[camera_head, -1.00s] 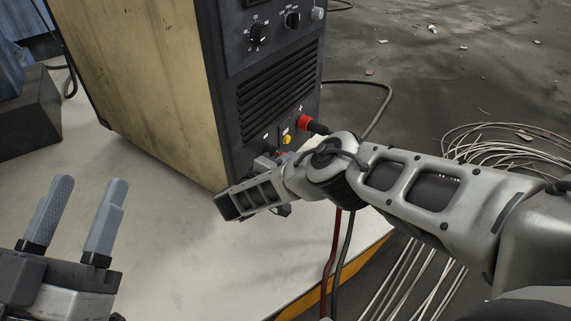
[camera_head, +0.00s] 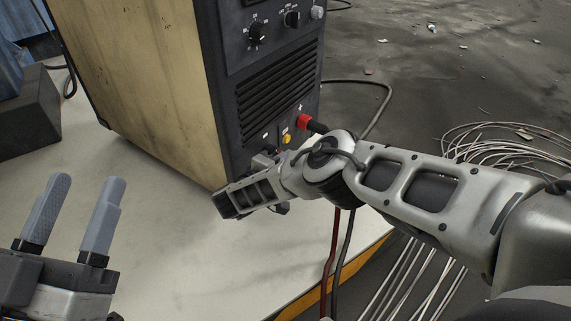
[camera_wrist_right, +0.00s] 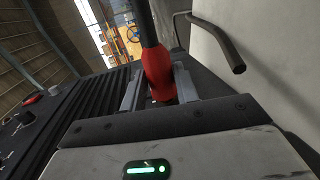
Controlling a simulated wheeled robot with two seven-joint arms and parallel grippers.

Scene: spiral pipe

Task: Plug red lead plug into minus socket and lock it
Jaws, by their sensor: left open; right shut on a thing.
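The red lead plug (camera_wrist_right: 157,70) is between the fingers of my right gripper (camera_wrist_right: 158,84) in the right wrist view, with a dark piece running up from it. In the head view my right gripper (camera_head: 267,160) is at the lower front of the welding machine (camera_head: 270,90). My own wrist hides the plug there. The minus socket is hidden behind the gripper, so I cannot tell whether the plug is in it. A red-ringed socket (camera_head: 304,122) with a black plug in it is above and to the right. My left gripper (camera_head: 90,183) is open and empty at the lower left.
The pale table (camera_head: 170,230) is clear between my left gripper and the machine. A red cable (camera_head: 329,262) and a black cable (camera_head: 346,250) hang over its edge. A dark block (camera_head: 30,110) stands at the left. Coiled wire (camera_head: 500,145) lies on the floor at the right.

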